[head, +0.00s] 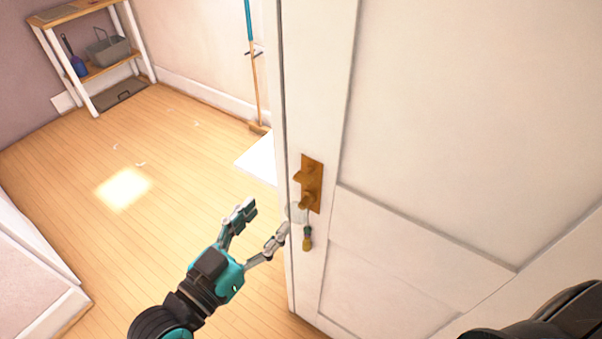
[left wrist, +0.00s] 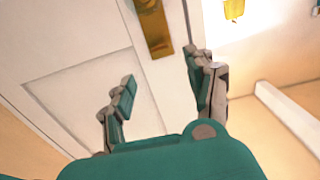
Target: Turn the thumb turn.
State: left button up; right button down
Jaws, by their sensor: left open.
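A brass plate (head: 317,177) is on the edge side of a white panelled door (head: 440,120). Two brass pieces stick out from it, an upper one (head: 301,176) and a lower one (head: 306,200); I cannot tell for sure which is the thumb turn. A small tassel-like tag (head: 307,240) hangs below the lower piece. My left gripper (head: 265,220) is open and empty, to the left of and below the plate, apart from the brass pieces. In the left wrist view the brass plate (left wrist: 156,30) shows beyond the open fingers (left wrist: 160,70). My right gripper is out of view.
A wooden shelf (head: 92,70) with a grey basket (head: 108,50) stands at the back left. A broom (head: 255,85) leans on the back wall. The wooden floor (head: 150,220) is mostly clear. A dark part of my body shows bottom right.

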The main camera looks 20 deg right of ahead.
aim_at(299, 182)
pick_arm(q)
jog(key=p+x, duration=0.1)
jog(key=x, duration=1.1)
jog(key=shift+p, duration=0.4)
jog(key=shift+c, duration=0.2)
